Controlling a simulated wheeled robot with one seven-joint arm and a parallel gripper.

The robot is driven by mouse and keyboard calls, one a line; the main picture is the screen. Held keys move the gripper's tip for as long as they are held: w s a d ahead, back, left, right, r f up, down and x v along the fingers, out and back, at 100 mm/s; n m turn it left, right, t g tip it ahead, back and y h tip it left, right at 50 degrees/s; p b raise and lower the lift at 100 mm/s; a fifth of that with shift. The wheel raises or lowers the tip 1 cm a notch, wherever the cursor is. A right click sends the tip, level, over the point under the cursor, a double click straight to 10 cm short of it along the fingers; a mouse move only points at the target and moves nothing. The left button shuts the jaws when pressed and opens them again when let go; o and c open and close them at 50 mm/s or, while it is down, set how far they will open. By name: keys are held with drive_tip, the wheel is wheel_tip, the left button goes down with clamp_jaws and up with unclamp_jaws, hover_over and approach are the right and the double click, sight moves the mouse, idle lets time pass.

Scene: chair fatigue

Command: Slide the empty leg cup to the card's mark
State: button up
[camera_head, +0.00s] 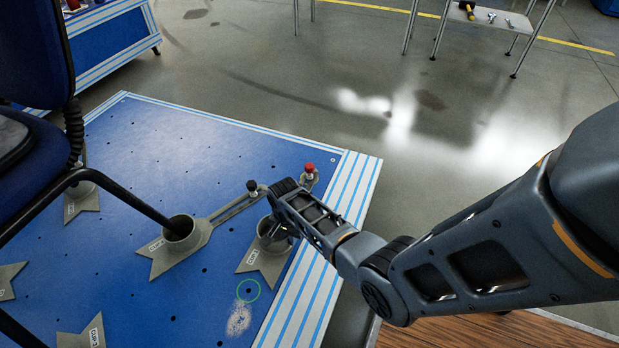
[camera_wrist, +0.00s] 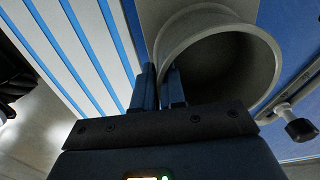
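The empty leg cup (camera_head: 261,262) is a grey round cup on a notched base plate, on the blue platform near its right edge. No chair leg stands in it. A green ring (camera_head: 248,291) marks a spot on the platform just below the cup in the head view. The card is not in view. My gripper (camera_head: 273,230) is at the cup's rim, partly hiding its opening. In the wrist view, the two fingers (camera_wrist: 160,88) are close together, one on each side of the cup's wall (camera_wrist: 173,38), and appear shut on it.
A neighbouring cup (camera_head: 178,240) holds a chair leg, with a slotted arm (camera_head: 236,206) reaching towards a black knob (camera_head: 252,187). A red-topped post (camera_head: 309,171) stands close to my gripper. White powder (camera_head: 239,319) lies below the ring. The platform has several holes.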

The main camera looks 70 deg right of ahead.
clamp_jaws()
drive_tip(key=shift+w+d+b, duration=0.1)
drive_tip(key=shift+d+b, duration=1.05)
drive_tip(key=shift+d, duration=2.6)
drive_tip(key=o, duration=0.5)
unclamp_jaws()
drive_tip(key=shift+r, duration=0.1)
wheel_tip(320, 180, up, 6)
drive_tip(key=p, duration=0.6)
